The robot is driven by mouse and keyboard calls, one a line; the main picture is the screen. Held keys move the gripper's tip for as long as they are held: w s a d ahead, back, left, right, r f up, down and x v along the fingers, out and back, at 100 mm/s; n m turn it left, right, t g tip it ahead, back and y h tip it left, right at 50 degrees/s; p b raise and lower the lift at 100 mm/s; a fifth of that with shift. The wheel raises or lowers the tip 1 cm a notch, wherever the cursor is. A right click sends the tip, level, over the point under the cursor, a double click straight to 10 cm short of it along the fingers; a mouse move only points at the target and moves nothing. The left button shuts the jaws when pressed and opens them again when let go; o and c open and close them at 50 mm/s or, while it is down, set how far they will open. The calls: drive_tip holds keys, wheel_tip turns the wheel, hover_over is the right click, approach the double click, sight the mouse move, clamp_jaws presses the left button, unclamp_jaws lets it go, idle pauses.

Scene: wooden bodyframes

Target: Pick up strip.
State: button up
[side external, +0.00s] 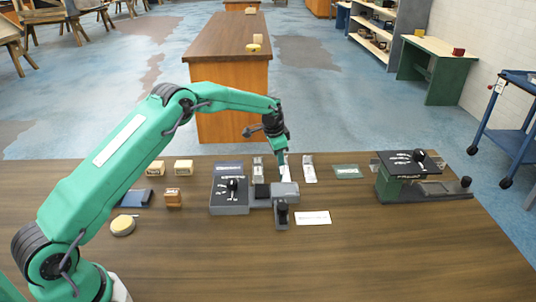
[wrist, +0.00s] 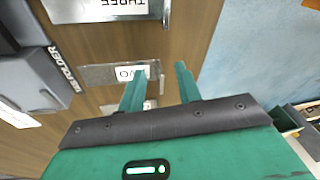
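Three pale metallic strips lie side by side at the back of the wooden table in the side view: a left strip (side external: 258,171), a middle strip (side external: 285,174) and a right strip (side external: 309,169). My gripper (side external: 284,152) is above the middle strip's far end, pointing down, and partly hides it. In the wrist view a strip labelled TWO (wrist: 100,74) lies near my gripper (wrist: 158,76), with its right end between the fingertips in the picture. The fingers are apart and nothing is held. A strip labelled THREE (wrist: 110,9) is at the top; another (wrist: 112,107) is partly hidden by a finger.
A grey machine (side external: 230,195) with a black control panel stands in front of the strips; part of it shows at left in the wrist view. A green plate (side external: 347,172) and another machine (side external: 402,180) are to the right. Wooden blocks (side external: 155,168) stand left.

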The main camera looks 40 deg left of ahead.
clamp_jaws()
idle(0.4)
drive_tip(key=shift+r, duration=0.1)
drive_tip(key=shift+r, duration=0.45)
drive_tip(key=v, duration=0.3)
drive_tip(key=shift+w, duration=0.35)
drive_tip(key=s+d+r, duration=0.5)
drive_tip(key=d+r, duration=0.2)
drive_tip(key=d, duration=0.3)
drive_tip(key=shift+d, duration=0.25)
drive_tip(key=shift+r, duration=0.1)
